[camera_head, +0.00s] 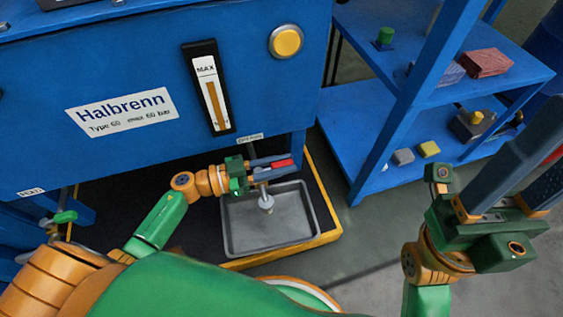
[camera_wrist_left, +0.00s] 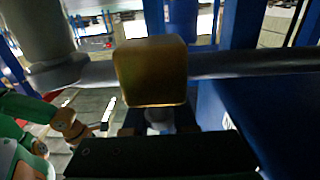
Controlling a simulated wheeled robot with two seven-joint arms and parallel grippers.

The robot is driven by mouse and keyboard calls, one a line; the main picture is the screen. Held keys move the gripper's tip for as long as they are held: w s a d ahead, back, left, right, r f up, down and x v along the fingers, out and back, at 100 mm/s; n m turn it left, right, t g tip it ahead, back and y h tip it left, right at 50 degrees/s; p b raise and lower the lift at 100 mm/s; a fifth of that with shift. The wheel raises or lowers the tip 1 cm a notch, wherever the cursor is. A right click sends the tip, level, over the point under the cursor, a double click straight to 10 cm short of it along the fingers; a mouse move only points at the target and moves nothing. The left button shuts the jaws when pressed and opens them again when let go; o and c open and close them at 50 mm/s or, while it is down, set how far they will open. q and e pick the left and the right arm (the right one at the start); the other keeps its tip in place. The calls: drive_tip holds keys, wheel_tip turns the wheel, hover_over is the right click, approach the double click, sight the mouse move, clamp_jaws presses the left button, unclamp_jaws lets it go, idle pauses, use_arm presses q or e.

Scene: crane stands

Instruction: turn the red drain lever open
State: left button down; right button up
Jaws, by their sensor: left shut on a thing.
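The red drain lever (camera_head: 283,163) shows as a short red end between the fingertips of my left gripper (camera_head: 276,167), just below the blue tank. My left gripper is shut on it. The rest of the lever is hidden by the fingers. A drain spout (camera_head: 266,200) points down below the gripper, over a grey tray (camera_head: 227,240). In the left wrist view a brass-coloured block (camera_wrist_left: 150,72) sits in front of a grey pipe (camera_wrist_left: 250,62); the lever cannot be made out there. My right gripper (camera_head: 535,165) is open at the right, away from the valve.
The blue tank (camera_head: 120,165) has a gauge (camera_head: 210,88) and a yellow button (camera_head: 286,41). A green-handled valve (camera_head: 64,217) is at the left. Blue shelves (camera_head: 400,125) with small blocks stand at the right.

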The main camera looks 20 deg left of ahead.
use_arm(q)
drive_tip(key=shift+s+d+m+g+h, duration=0.1)
drive_tip(key=shift+s+m+g+h, duration=0.2)
drive_tip(key=shift+m+g+h, duration=0.55)
drive_tip(key=c, duration=0.7)
unclamp_jaws()
drive_tip(key=shift+y, duration=0.25)
drive_tip(key=shift+n, duration=0.25)
drive_tip(key=p+v, duration=0.1)
drive_tip(key=v, duration=0.6)
